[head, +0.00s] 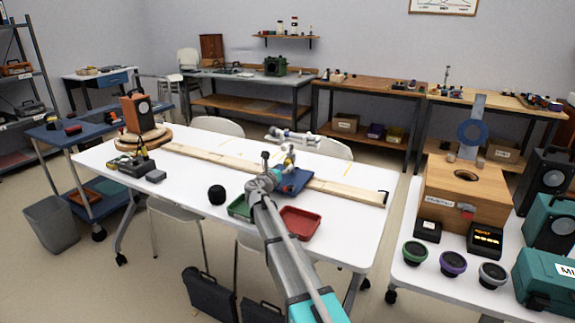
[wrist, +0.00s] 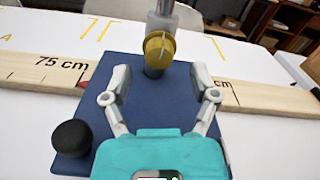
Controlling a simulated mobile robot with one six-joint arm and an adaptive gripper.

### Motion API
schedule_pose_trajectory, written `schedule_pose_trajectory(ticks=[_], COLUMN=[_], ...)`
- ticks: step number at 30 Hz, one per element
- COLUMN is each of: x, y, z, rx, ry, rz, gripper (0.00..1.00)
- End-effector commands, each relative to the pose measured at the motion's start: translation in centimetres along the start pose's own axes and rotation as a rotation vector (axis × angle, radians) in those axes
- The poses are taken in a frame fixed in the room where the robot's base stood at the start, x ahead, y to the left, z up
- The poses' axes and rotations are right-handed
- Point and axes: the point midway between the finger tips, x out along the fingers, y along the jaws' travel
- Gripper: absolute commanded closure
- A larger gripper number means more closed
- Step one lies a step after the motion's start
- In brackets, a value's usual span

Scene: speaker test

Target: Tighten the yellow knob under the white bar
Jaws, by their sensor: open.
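The yellow knob (wrist: 159,46) faces me in the wrist view, under a pale grey-white piece (wrist: 164,20) that runs out of the top of the picture. A whitish bar (head: 291,137) shows above the table in the head view. My gripper (wrist: 161,76) is open and empty. Its two fingers point toward the knob, one on each side of its line, and the knob appears just beyond the tips. A blue plate (wrist: 160,100) lies below; it also shows in the head view (head: 298,182). My gripper is small and partly hidden in the head view.
A green tray (head: 238,207), a red tray (head: 300,222) and a black foam ball (head: 217,194) lie near my arm.

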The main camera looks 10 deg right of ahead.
Motion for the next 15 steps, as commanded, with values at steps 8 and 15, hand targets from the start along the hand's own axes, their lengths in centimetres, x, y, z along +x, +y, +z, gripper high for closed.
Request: schedule_pose_trajectory(ticks=[8,15], x=[3.0,3.5], y=[0.1,0.1], z=[0.0,0.0], rx=[0.0,0.0], ry=[0.0,0.0], rz=[0.0,0.001], gripper=[0.24,0.24])
